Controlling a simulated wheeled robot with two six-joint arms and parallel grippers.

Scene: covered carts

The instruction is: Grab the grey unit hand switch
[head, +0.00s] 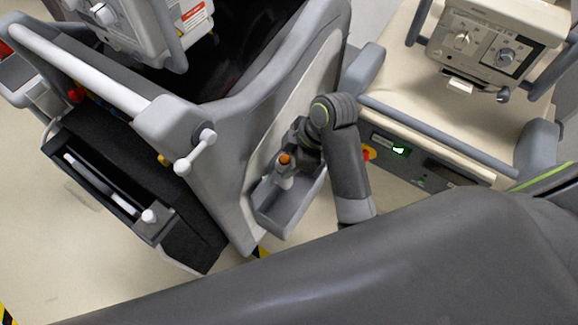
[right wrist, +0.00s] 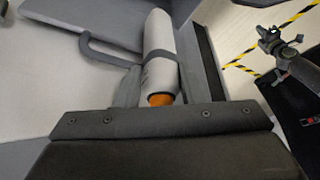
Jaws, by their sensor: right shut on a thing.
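The grey unit (head: 215,130) is the covered cart left of centre in the head view, with a small open grey bin (head: 290,208) on its side. Its hand switch (head: 285,168), pale with an orange button, stands at the bin. My right gripper (head: 292,160) is shut on the hand switch, which still sits by the bin. In the right wrist view the hand switch (right wrist: 159,55) shows as a pale cylinder with a dark band, its orange end by the jaws. A dark gripper (right wrist: 277,40), apparently my left one, is far off at the right; its jaws are too small to judge.
A beige cart (head: 440,120) with a control box (head: 490,45) and a green-lit switch (head: 399,151) stands close on the right. Yellow-black tape (right wrist: 300,15) marks the floor.

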